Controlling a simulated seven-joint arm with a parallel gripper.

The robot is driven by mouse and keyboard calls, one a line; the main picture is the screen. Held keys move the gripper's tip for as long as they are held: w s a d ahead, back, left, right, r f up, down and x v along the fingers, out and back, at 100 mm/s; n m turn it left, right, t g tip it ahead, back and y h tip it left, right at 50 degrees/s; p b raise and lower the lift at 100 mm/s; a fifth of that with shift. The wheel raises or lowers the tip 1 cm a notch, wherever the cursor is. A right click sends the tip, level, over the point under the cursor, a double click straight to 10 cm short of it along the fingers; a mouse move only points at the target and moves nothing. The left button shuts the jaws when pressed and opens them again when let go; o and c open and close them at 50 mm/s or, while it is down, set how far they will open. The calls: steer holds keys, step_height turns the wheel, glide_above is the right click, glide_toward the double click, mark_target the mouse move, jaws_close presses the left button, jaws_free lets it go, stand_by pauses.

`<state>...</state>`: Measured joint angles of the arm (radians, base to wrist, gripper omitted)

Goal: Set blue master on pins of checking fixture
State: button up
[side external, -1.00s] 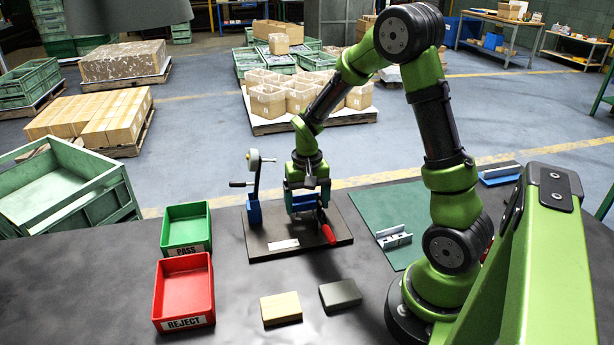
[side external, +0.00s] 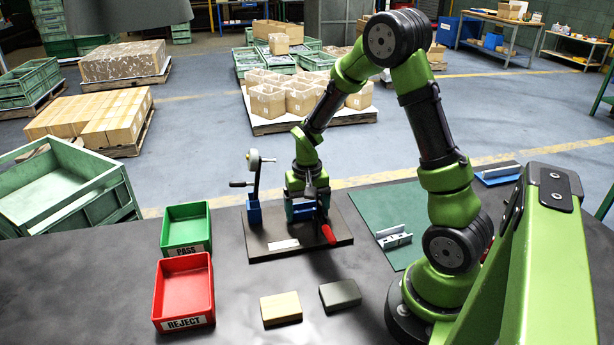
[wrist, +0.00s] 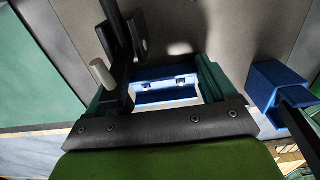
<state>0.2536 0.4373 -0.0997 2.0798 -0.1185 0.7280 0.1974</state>
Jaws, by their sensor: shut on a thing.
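The checking fixture (side external: 268,245) is a dark plate with a dial gauge on a post at its left and a red-handled clamp (side external: 328,234) at its front right. My gripper (side external: 306,213) is over the plate between them, pointing down. It is shut on the blue master (wrist: 165,97), which shows as a blue and white strip between the jaws in the wrist view. In the side view the blue master (side external: 303,210) is mostly covered by the jaws. The pins are hidden, so I cannot tell whether the master touches them.
A blue block (wrist: 278,88) with the gauge post stands close beside my gripper. A green PASS bin (side external: 186,228) and a red REJECT bin (side external: 184,290) are at left. A tan block (side external: 281,308) and dark block (side external: 340,294) lie in front. A grey part (side external: 394,237) lies on the green mat.

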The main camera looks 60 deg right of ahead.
mark_target(306, 212)
steer(key=o, duration=1)
steer(key=shift+r, duration=0.1)
step_height(306, 212, up, 17)
steer(key=shift+f, duration=0.15)
steer(key=s+a+r+n+t, duration=0.1)
steer(key=s+a+r+t, duration=0.1)
steer(key=a, duration=0.3)
steer(key=s+a+r+n+t+y, duration=0.1)
steer(key=s+a+n+t, duration=0.1)
steer(key=s+a, duration=0.3)
steer(key=s+a+r+n+t+y, duration=0.1)
steer(key=s+a+r+n+t, duration=0.1)
steer(key=a, duration=0.3)
steer(key=shift+s+a+r+t, duration=0.15)
steer(key=shift+s+r+t, duration=0.15)
steer(key=shift+s+t, duration=0.35)
